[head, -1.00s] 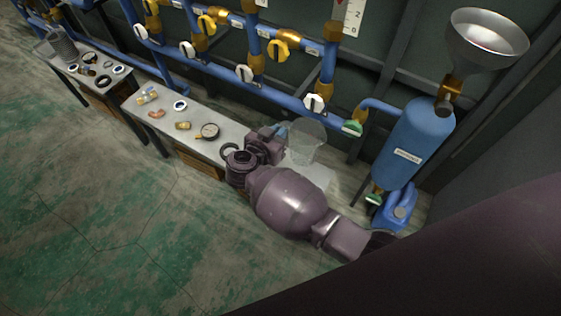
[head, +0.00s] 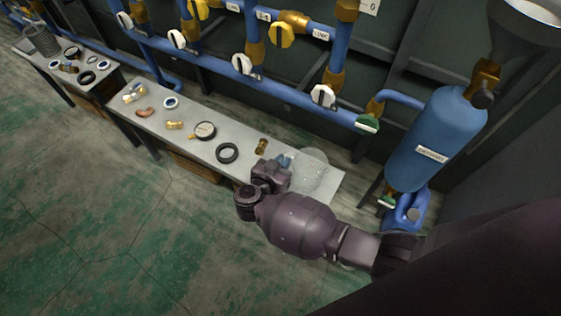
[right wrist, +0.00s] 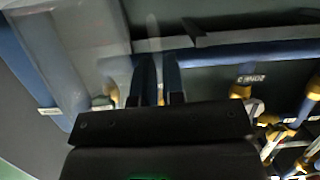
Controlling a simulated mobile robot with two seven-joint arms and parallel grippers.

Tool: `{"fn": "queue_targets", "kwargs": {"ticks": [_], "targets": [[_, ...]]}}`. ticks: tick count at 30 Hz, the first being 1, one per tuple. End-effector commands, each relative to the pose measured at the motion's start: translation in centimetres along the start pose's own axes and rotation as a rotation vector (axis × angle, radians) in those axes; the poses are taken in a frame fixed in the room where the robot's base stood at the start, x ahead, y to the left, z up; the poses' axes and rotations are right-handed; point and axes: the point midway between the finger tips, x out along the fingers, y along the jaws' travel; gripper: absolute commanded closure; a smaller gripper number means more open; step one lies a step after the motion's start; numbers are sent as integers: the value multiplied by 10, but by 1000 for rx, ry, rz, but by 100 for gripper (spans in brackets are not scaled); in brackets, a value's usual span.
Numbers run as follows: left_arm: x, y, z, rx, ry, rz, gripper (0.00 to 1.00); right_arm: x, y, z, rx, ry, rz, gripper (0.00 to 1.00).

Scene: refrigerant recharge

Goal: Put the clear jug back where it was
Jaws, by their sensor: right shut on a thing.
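The clear jug (head: 314,172) is see-through and shows faintly at the right end of the near grey bench (head: 330,188) in the head view. My right gripper (head: 286,161) is at its left side, shut on it. In the right wrist view the two fingers (right wrist: 159,82) close around a pale upright strip, which looks like the handle, and the jug's clear wall (right wrist: 52,50) fills the upper left. I cannot tell whether the jug's base touches the bench. My left gripper is out of view.
On the bench left of my gripper are a brass fitting (head: 261,146), a black ring (head: 227,153) and a gauge (head: 205,131). Blue pipes with valves run behind. A blue tank (head: 436,135) and a blue jerrycan (head: 407,208) stand to the right.

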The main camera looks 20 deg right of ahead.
Motion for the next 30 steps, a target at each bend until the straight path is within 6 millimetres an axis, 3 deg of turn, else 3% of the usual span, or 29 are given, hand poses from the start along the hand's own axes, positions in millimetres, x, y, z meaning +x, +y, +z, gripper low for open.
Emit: {"fn": "queue_targets", "kwargs": {"ticks": [1,5,13,15,19,30], "targets": [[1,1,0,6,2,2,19,2,1,8,-5,-2,1,100],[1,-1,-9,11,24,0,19,2,0,4,2,1,0,100],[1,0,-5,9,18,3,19,2,-1,8,2,-1,1,100],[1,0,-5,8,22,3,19,2,-1,7,2,0,0,83],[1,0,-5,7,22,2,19,2,-1,7,3,0,0,64],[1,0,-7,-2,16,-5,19,0,-1,1,3,2,-1,64]]}}
